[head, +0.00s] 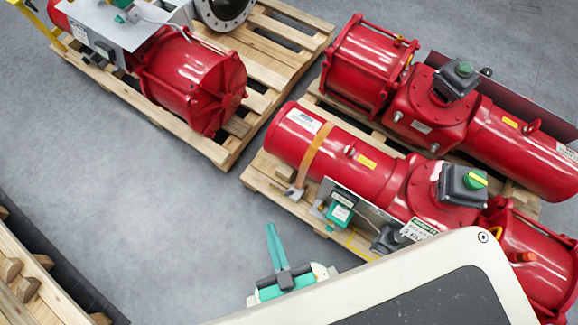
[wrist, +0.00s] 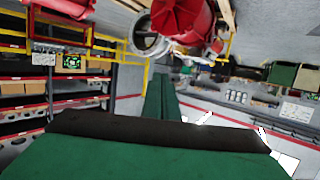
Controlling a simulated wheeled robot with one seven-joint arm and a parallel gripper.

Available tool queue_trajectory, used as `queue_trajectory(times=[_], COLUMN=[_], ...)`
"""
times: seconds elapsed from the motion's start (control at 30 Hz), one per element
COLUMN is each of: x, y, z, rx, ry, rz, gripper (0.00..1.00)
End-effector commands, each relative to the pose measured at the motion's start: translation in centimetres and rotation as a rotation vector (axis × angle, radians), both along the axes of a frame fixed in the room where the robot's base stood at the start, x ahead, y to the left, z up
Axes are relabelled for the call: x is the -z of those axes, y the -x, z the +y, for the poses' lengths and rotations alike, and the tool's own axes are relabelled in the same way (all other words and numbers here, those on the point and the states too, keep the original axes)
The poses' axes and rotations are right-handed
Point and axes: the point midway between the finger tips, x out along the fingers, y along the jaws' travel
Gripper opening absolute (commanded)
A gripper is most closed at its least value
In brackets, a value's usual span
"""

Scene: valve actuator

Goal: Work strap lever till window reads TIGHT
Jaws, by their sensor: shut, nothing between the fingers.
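A tan strap (head: 312,158) runs around the near red actuator cylinder (head: 350,165) in the head view. A small grey metal piece (head: 294,193) sits at the strap's lower end near the pallet edge; whether it is the lever is too small to tell. No window reading TIGHT is legible. My gripper (head: 270,229) is below and left of the strap, over open floor, apart from the actuator. Its long green fingers are together and empty. They also show in the wrist view (wrist: 161,78), pointing away from the camera; the strap cannot be made out there.
The near actuator lies on a wooden pallet (head: 262,180), with a teal box (head: 341,213) on its side. Another red actuator (head: 430,110) lies behind. A loaded pallet (head: 225,152) stands upper left. Grey floor (head: 150,210) between is clear. Shelves (wrist: 55,90) show in the wrist view.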

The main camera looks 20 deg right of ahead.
Motion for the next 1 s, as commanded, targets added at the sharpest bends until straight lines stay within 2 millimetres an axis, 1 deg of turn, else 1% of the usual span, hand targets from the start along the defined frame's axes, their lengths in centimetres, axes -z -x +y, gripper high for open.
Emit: queue_trajectory(times=[0.07,0.17,0.2,0.27,0.3,0.37,0.4,0.47,0.5,0.57,0.6,0.67,0.7,0.8,0.9,1.0], x=[2.5,7.2,9.4,12.9,15.1,18.3,20.3,23.2,25.1,27.7,29.3,31.6,33.1,36.2,38.6,40.5], y=[-0.6,-1.7,-2.2,-3.1,-3.7,-4.5,-5.2,-6.1,-6.8,-7.8,-8.5,-9.6,-10.3,-12.2,-14.1,-15.9], z=[-0.5,-1.1,-1.3,-1.7,-2.0,-2.5,-2.8,-3.4,-3.8,-4.4,-4.8,-5.5,-5.9,-7.0,-8.1,-9.3], rx=[0.013,0.018,0.018,0.016,0.014,0.009,0.005,-0.002,-0.009,-0.019,-0.029,-0.043,-0.055,-0.090,-0.132,-0.181], ry=[0.021,0.063,0.083,0.113,0.132,0.158,0.175,0.197,0.212,0.229,0.241,0.254,0.262,0.276,0.283,0.283], rz=[0.036,0.112,0.151,0.213,0.255,0.319,0.360,0.423,0.464,0.526,0.568,0.629,0.670,0.770,0.866,0.960], gripper=[0.00,0.00,0.00,0.00,0.00,0.00,0.00,0.00,0.00,0.00,0.00,0.00,0.00,0.00,0.00,0.00])
